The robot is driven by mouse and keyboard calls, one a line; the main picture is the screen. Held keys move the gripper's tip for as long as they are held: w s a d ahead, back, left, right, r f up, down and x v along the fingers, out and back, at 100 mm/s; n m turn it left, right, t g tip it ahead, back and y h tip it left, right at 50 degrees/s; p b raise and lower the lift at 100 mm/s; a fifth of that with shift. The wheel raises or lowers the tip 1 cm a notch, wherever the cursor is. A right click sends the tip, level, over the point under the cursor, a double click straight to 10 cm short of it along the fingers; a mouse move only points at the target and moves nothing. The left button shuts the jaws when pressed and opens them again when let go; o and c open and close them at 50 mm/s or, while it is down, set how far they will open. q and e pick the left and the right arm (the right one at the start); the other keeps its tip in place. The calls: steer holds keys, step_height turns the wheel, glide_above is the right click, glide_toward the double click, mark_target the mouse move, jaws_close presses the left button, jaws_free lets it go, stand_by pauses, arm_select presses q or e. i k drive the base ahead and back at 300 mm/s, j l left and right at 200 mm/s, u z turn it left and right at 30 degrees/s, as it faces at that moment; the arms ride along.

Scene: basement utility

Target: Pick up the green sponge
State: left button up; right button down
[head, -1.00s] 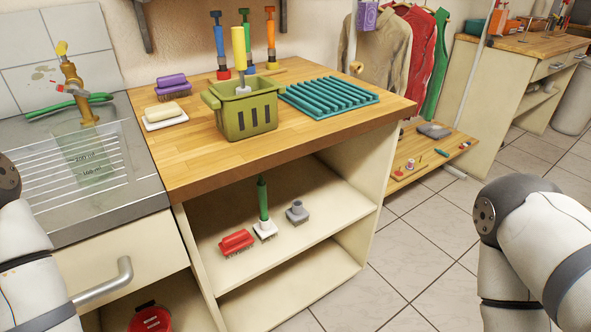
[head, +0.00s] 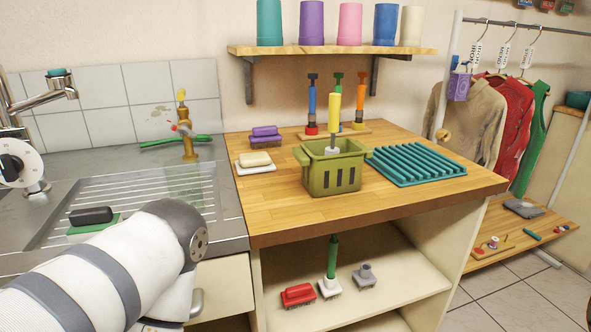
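A low block with a black upper part and a flat green part under it (head: 95,227) lies on the grey draining board at the left. The green part may be the green sponge; I cannot tell whether the two are one piece. My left arm comes in from the lower left and its rounded joint is just right of and in front of this block. Neither of my grippers is in view.
A metal sink drainer (head: 150,191) with a tap is at the left. The wooden counter (head: 290,215) holds a green basket (head: 318,172), a teal rack (head: 418,164), a soap dish (head: 255,166) and a purple brush (head: 265,141). Brushes stand on the shelf below.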

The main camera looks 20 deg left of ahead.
mark_target(87, 223)
steer(key=j+u, duration=0.2)
steer(key=u, duration=1.45)
